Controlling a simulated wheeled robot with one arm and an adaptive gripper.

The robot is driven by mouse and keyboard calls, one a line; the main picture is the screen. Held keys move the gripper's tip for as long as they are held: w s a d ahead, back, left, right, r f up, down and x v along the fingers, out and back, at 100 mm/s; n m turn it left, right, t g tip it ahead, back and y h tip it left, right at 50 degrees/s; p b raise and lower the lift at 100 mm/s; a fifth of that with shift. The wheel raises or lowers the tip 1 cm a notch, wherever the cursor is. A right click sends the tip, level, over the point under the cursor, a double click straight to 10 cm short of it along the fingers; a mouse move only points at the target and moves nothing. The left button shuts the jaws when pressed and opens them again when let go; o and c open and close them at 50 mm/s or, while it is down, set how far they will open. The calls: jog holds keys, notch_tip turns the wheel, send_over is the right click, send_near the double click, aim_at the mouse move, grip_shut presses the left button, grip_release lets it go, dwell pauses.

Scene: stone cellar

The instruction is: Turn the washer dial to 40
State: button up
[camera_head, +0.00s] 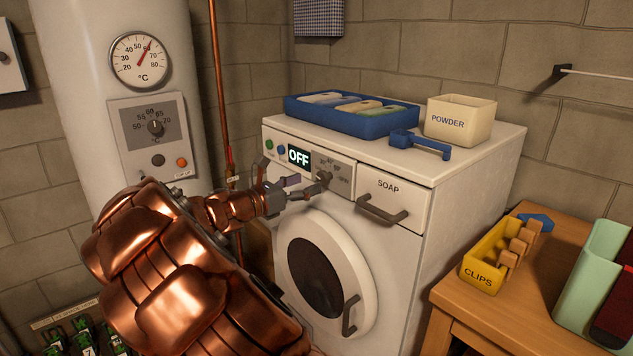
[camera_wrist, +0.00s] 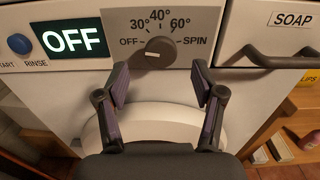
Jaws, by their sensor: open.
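The washer (camera_head: 409,232) is white, with a control panel at its upper front. The dial (camera_head: 324,177) is small in the head view, just right of my fingertips. The display (camera_wrist: 71,38) reads OFF. My gripper (camera_wrist: 158,76) is open and empty, its two fingers apart below and to either side of the dial, not visibly touching it. In the head view my gripper (camera_head: 303,187) is in front of the panel.
A soap drawer (camera_head: 388,204) with a protruding handle is right of the dial. The round door (camera_head: 326,277) is below. A blue tray (camera_head: 300,107), blue scoop (camera_head: 420,145) and powder box (camera_head: 460,120) are on top. A boiler (camera_head: 88,80) stands left.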

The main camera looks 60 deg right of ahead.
aim_at(321, 178)
jog(key=shift+x, duration=2.05)
jog(key=shift+s, duration=0.1)
jog(key=shift+c, duration=0.4)
jog(key=c, duration=1.1)
jog(key=shift+o, duration=0.2)
